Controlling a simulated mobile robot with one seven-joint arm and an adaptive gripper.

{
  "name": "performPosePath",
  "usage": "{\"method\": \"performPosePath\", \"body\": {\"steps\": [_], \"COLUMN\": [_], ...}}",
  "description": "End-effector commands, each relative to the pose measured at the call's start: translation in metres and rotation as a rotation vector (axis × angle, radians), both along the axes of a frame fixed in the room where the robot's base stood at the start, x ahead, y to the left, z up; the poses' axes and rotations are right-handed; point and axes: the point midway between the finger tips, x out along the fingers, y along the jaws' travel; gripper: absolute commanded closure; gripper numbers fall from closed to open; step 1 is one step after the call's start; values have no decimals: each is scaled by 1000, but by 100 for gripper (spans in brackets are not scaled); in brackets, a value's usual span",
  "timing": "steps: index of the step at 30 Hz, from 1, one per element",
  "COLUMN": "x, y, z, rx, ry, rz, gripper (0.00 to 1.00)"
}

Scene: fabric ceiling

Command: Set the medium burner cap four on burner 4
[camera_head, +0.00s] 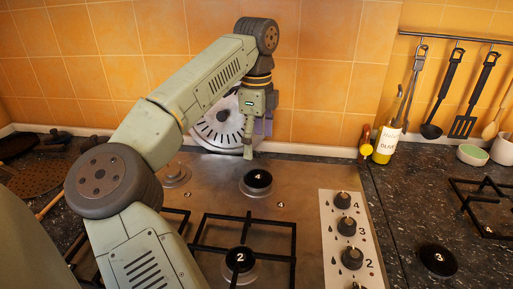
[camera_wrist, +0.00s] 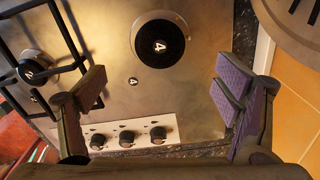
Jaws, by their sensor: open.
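The black round cap marked 4 (camera_head: 257,182) lies flat on burner 4 of the steel hob, beside the small printed 4 (camera_head: 281,204). In the wrist view the cap (camera_wrist: 161,57) covers the middle of the burner, and part of the paler burner ring (camera_wrist: 146,17) shows around its edge. I cannot tell whether it is fully seated. My gripper (camera_head: 248,152) hangs just behind and above the cap, pointing down. In the wrist view my gripper (camera_wrist: 161,94) is open, with its purple-padded fingers wide apart, nothing between them, and not touching the cap.
Cap 2 (camera_head: 240,259) sits among black grates (camera_head: 206,246) in front. The knob panel (camera_head: 348,240) is on the right. Cap 3 (camera_head: 437,260) lies on the dark counter. An oil bottle (camera_head: 387,140) and a round dial-like disc (camera_head: 213,126) stand near the tiled wall.

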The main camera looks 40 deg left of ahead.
Motion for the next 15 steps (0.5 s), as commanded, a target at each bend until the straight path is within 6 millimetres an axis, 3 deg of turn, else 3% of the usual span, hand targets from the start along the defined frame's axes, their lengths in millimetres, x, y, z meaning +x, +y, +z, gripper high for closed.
{"method": "performPosePath", "body": {"steps": [1,6,15], "x": [0,0,0], "y": [0,0,0], "z": [11,27,32], "rx": [1,2,0], "ry": [0,1,1], "rz": [0,1,-1], "gripper": [17,17,17]}}
